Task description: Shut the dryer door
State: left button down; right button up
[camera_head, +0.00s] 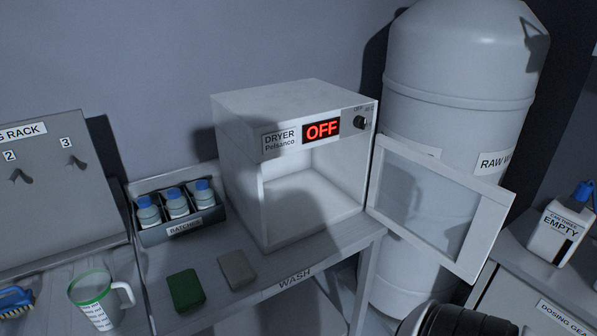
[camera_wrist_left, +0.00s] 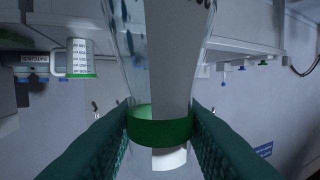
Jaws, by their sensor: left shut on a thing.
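The dryer (camera_head: 248,108) is a white box on the wash bench in the head view, with a red OFF display (camera_head: 321,128) and a dark knob. Its dryer door (camera_head: 486,230), a white frame with a clear pane, stands wide open, swung out to the right. The dryer's visible inside looks empty. My left gripper (camera_wrist_left: 162,125), seen only in the left wrist view, is shut on a clear jug with a green band (camera_wrist_left: 160,131) and a white handle-like strip. The head view shows neither gripper.
A rack of blue-capped bottles (camera_head: 177,204) is left of the dryer. A large tank (camera_head: 455,65) stands behind the open door.

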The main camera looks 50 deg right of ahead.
aim_at(293, 209)
jog(key=l+z, duration=0.15)
jog(key=z, duration=1.3)
jog(key=i+l+z, duration=0.3)
jog(key=i+l, duration=0.25)
